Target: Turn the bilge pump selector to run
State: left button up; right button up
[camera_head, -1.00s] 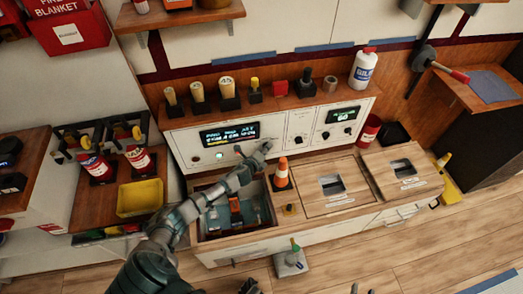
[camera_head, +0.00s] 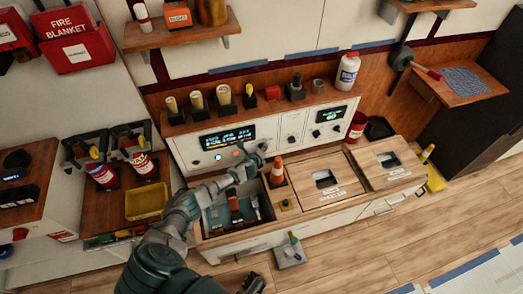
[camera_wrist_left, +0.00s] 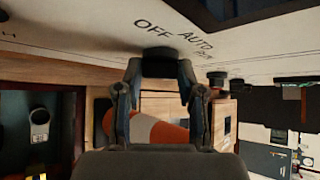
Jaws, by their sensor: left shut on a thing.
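The white control panel (camera_head: 188,150) has a lit display (camera_head: 228,138) and dark selector knobs. My left gripper (camera_head: 262,148) reaches the panel right of that display and covers the knob there. In the left wrist view the gripper (camera_wrist_left: 160,72) has its fingers closed on either side of a dark round selector knob (camera_wrist_left: 158,56). The words OFF and AUTO show on the panel by this knob; a smaller word is blurred. The knob's pointer is hidden, so its setting cannot be told. A dark part at the head view's bottom edge may be my right gripper (camera_head: 253,284).
An orange-and-white cone (camera_head: 277,174) stands just below the panel, close under my left gripper. A second knob (camera_head: 316,133) and small display (camera_head: 331,114) are to the right. Capped cylinders stand on the panel's top. An open bin (camera_head: 262,228) lies below my forearm.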

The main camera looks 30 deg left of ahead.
pick_arm(q)
jog(key=shift+a+r, duration=0.15)
jog(key=shift+a, duration=0.2)
jog(key=o, duration=0.9)
jog(key=shift+o, duration=1.1)
jog(key=shift+f, duration=0.2)
jog(key=shift+d, duration=0.1)
jog(key=v, duration=1.1)
jog(key=shift+s+r, duration=0.15)
jog(key=shift+s, duration=0.25)
